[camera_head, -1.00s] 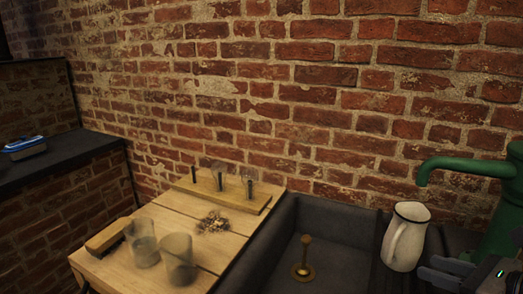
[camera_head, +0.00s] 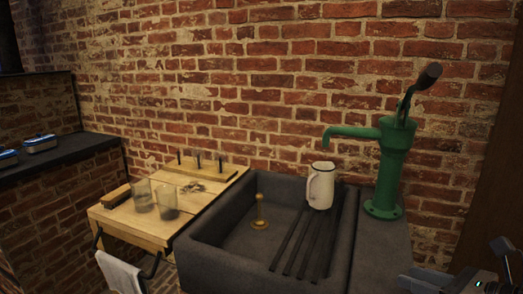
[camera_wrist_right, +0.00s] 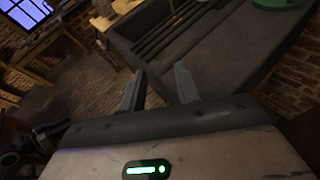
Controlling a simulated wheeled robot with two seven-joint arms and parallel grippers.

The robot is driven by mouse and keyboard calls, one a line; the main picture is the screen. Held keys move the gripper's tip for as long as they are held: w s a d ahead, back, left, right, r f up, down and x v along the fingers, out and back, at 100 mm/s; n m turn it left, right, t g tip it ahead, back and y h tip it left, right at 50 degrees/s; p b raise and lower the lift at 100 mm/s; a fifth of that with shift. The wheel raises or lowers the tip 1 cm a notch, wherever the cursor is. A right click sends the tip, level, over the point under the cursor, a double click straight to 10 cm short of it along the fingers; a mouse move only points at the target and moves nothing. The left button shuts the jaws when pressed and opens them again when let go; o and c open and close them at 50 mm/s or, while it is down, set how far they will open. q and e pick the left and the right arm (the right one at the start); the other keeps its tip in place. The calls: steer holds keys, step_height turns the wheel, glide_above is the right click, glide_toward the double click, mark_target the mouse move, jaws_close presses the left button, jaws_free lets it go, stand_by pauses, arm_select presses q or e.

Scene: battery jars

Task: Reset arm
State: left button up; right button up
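My right gripper (camera_head: 418,281) is at the bottom right of the head view, in front of the sink's right side, and only partly shows. In the right wrist view its two fingers (camera_wrist_right: 160,84) stand apart with nothing between them. Bare floor and the sink unit's side lie beyond them. My left gripper is in neither view.
A dark stone sink (camera_head: 210,262) holds a brass plug (camera_head: 259,224). A white pitcher (camera_head: 320,188) stands by its black bars, near a green pump (camera_head: 391,170). Left, a wooden board (camera_head: 118,220) bears two glasses (camera_head: 167,201) and a peg block (camera_head: 217,174).

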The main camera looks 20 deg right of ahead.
steer(key=w+a+f+m+t+h, duration=0.15)
steer(key=a+f+m, duration=0.3)
steer(key=m, duration=0.75)
steer(key=w+a+f+m+t+h, duration=0.1)
steer(key=a+f+m+t+h, duration=0.3)
steer(key=m, duration=0.7)
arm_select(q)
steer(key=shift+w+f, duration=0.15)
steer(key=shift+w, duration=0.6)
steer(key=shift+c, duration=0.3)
arm_select(e)
steer(key=s+a+f+m+g+y, duration=0.2)
steer(key=a+f+m+g, duration=0.2)
steer(key=a+f+m, duration=0.2)
steer(key=s+a+f+m+g+y, duration=0.2)
steer(key=s+a+f+m+g, duration=0.1)
steer(key=a+f+m, duration=0.3)
steer(key=a+f+g, duration=0.1)
steer(key=a+f, duration=0.1)
steer(key=a, duration=0.1)
steer(key=shift+a+f+g, duration=0.25)
steer(key=shift+a+g, duration=0.05)
steer(key=shift+g, duration=0.05)
